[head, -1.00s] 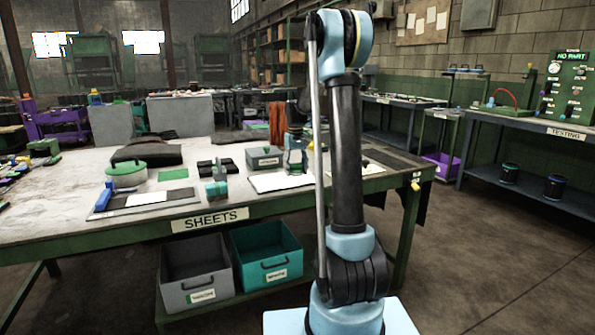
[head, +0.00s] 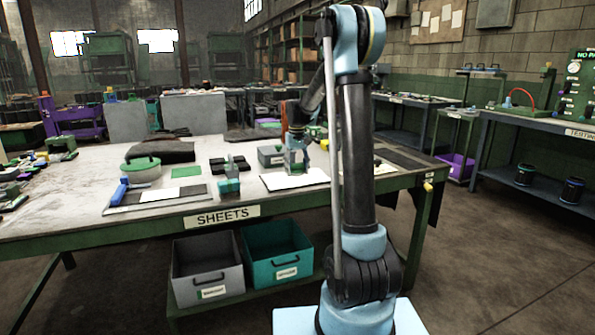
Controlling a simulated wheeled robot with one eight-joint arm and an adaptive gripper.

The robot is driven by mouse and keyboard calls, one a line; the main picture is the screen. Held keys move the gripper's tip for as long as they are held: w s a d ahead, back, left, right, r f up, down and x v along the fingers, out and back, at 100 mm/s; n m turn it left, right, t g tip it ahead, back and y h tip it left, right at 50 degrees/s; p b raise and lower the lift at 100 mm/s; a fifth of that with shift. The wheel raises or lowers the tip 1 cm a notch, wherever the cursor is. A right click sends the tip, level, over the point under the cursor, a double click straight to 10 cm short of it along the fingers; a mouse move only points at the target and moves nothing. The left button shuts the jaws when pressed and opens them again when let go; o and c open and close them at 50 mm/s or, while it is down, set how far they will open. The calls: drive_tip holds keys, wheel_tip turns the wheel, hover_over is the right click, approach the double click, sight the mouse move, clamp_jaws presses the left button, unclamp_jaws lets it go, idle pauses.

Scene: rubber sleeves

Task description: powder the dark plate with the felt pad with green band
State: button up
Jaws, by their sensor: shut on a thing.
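My gripper (head: 297,168) is small in the head view, beyond my arm, low over a white sheet (head: 275,183) on the table. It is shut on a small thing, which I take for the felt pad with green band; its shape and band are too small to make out. Whether it touches the sheet I cannot tell. I cannot single out the dark plate for sure. A dark board (head: 120,208) with a white sheet on it lies at the front of the table, left of my gripper. A dark flat mat (head: 413,161) lies at the right end.
The table (head: 70,215) also holds a round green-lidded tub (head: 143,172), a blue-handled tool (head: 120,190), a teal-topped block (head: 229,187), a green sheet (head: 186,172) and a grey bin (head: 271,157). Grey (head: 207,272) and teal (head: 277,250) drawers sit below. Open floor lies right.

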sight(263, 179)
drive_tip(key=shift+s+a+r, duration=0.1)
drive_tip(key=shift+s+a, duration=0.25)
drive_tip(key=shift+a, duration=0.85)
drive_tip(key=shift+s+a+f, duration=0.1)
drive_tip(key=shift+s+a, duration=0.2)
drive_tip(key=shift+a, duration=0.9)
drive_tip(key=shift+s+a+r, duration=0.1)
drive_tip(key=shift+s+a, duration=0.25)
drive_tip(key=shift+a, duration=0.85)
drive_tip(key=shift+s+a+f, duration=0.1)
drive_tip(key=shift+s+a, duration=0.25)
drive_tip(key=shift+a, duration=0.8)
drive_tip(key=shift+s+a+f, duration=0.1)
drive_tip(key=shift+s+a, duration=0.25)
drive_tip(key=shift+a, duration=0.85)
drive_tip(key=shift+s+a, duration=0.35)
drive_tip(key=shift+a, duration=0.8)
drive_tip(key=shift+r, duration=3.05)
drive_tip(key=shift+r, duration=1.5)
